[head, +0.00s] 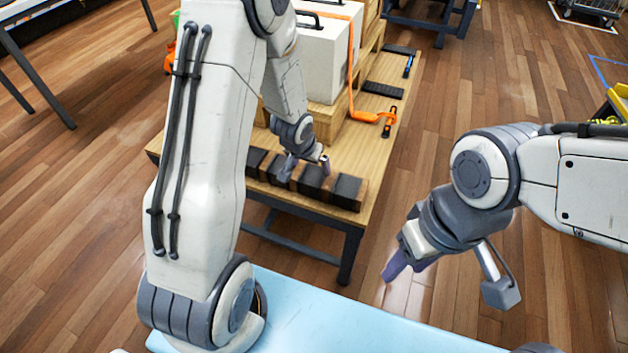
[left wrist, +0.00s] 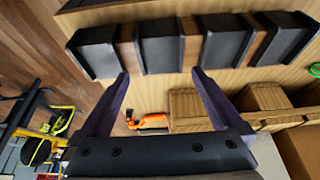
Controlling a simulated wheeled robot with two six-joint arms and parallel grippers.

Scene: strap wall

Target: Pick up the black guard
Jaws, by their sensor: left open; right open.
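Several black guards sit in a row on a wooden bar along the table's near edge. One black guard (head: 311,181) is just below my left gripper (head: 304,169) in the head view. In the left wrist view, the open fingers of my left gripper (left wrist: 160,76) point at the row, with one black guard (left wrist: 162,48) ahead between the fingertips. Nothing is held, and whether the fingers touch the guard is unclear. My right gripper (head: 393,266) is open and empty, off the table's right side over the floor; its fingers are partly hidden.
The wooden table (head: 385,150) carries a white box (head: 325,60) on wooden crates with an orange strap (head: 352,95) over it. Flat black pieces (head: 383,90) lie along its right side. A light blue surface (head: 350,315) is at the near edge.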

